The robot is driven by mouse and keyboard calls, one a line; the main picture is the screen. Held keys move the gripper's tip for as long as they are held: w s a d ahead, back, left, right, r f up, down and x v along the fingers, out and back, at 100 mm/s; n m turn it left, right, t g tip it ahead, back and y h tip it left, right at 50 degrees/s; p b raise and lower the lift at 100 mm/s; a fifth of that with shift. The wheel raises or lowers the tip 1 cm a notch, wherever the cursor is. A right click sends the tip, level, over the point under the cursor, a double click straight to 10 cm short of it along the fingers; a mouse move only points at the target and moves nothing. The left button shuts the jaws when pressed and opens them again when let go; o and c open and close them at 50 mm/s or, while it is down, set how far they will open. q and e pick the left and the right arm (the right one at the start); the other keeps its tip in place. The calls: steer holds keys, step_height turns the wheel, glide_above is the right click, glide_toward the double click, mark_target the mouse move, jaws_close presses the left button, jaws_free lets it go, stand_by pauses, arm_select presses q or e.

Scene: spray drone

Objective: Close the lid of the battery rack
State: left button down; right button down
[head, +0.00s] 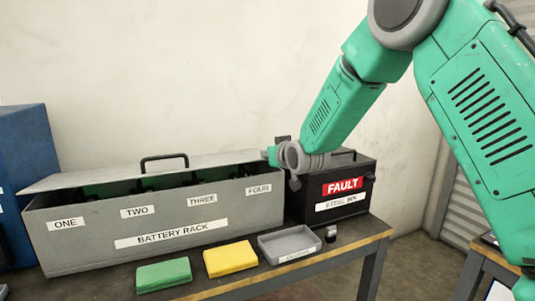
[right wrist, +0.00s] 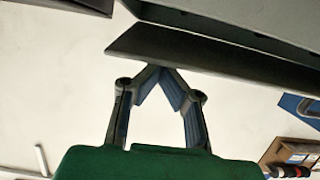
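The battery rack (head: 95,253) is a long grey box on the table in the head view, with slots labelled ONE to FOUR. Its grey lid (head: 100,173) with a black handle (head: 163,158) is partly open; a dark gap with some green inside shows below its front edge. My right gripper (head: 270,156) is at the right end of the lid; its fingers are mostly hidden there. In the right wrist view its fingertips (right wrist: 161,70) meet, with nothing seen between them, close to a dark edge (right wrist: 200,62), probably the lid's. Contact cannot be told. My left gripper is out of view.
A black FAULT box (head: 345,187) stands right beside the rack. A green block (head: 163,275), a yellow block (head: 230,259) and a grey tray (head: 289,245) lie along the table's front. A blue cabinet (head: 25,150) stands at the left.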

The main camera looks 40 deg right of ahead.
steer(key=shift+s+d+f+b, duration=0.1)
steer(key=shift+f+b, duration=0.1)
steer(key=shift+f, duration=0.4)
steer(key=shift+s+d+f+b, duration=0.1)
steer(key=shift+f+b, duration=0.05)
steer(key=shift+f, duration=0.4)
steer(key=shift+a, duration=0.15)
steer(key=shift+r, duration=0.1)
